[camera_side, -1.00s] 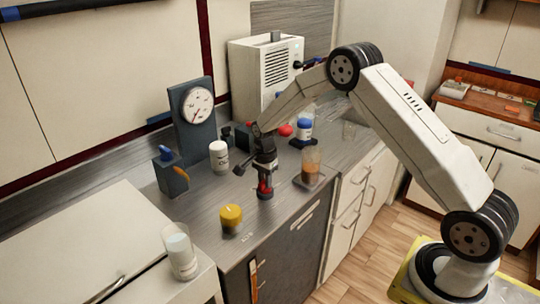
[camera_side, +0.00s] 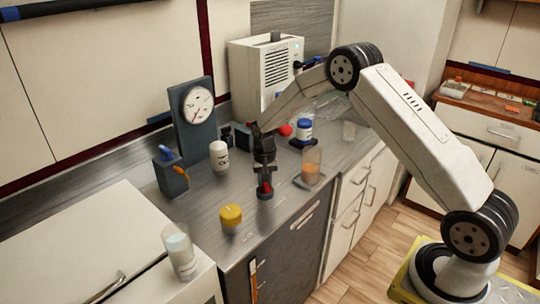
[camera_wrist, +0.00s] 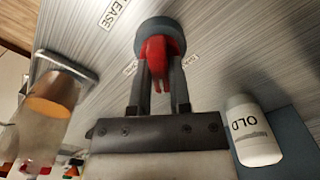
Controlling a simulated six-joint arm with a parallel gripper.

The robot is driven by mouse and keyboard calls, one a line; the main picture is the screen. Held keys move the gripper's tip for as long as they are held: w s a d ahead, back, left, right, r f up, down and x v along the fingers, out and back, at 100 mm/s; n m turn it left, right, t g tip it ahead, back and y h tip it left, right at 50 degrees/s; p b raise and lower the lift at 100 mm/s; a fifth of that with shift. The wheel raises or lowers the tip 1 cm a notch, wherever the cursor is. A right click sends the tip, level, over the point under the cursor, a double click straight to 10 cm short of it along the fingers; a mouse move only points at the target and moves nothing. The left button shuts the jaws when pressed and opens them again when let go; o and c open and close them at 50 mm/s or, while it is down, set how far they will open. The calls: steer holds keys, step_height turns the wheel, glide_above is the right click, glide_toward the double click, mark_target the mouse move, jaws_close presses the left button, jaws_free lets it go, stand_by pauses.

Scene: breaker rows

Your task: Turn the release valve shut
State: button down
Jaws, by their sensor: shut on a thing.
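The release valve shows as a red handle (camera_wrist: 156,50) on a dark round base (camera_side: 265,195), standing on the grey counter. In the wrist view its base (camera_wrist: 163,27) is at the top, beside a printed label ending in "EASE". My gripper (camera_side: 266,184) points down over the valve. In the wrist view its two fingers are on either side of the red handle, shut on it. The fingers hide part of the handle in the side view.
A yellow knob (camera_side: 231,216) is left of the valve. A white "OLD" bottle (camera_side: 219,157) stands behind it, and a glass with orange liquid (camera_side: 311,166) to the right. A gauge (camera_side: 198,105) and blue-topped jar (camera_side: 304,131) are further back. The counter's front strip is clear.

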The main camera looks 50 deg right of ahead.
steer(key=n, duration=0.3)
steer(key=shift+n, duration=0.4)
steer(key=n, duration=0.4)
steer(key=c, duration=0.6)
jaws_free()
steer(key=shift+o, duration=0.2)
steer(key=shift+r, duration=0.1)
steer(key=shift+r, duration=3.85)
